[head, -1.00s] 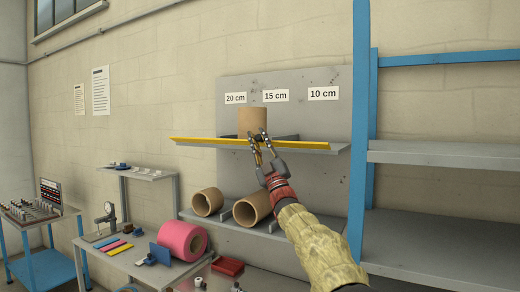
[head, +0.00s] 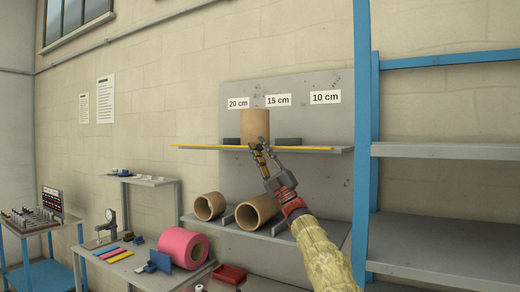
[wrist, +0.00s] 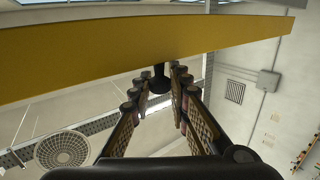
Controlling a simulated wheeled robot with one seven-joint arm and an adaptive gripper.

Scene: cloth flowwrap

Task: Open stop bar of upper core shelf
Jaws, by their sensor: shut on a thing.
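The upper core shelf (head: 330,151) is a grey shelf on a grey wall panel. Its yellow stop bar (head: 210,147) runs along the front edge and shows as a thin strip. In the wrist view the bar (wrist: 90,55) crosses the top as a broad yellow band, with a dark knob (wrist: 159,82) below its edge. My gripper (head: 259,150) is at the middle of the bar, and in the wrist view its fingers (wrist: 155,88) are shut on the knob. A brown cardboard core (head: 255,124) stands upright on the shelf behind the bar.
Labels for 20 cm (head: 238,103), 15 cm and 10 cm are above the shelf. Two cores lie on the lower shelf (head: 290,236), below my gripper. A blue-framed rack (head: 361,140) stands close on the right. A pink roll (head: 184,247) lies on the table at left.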

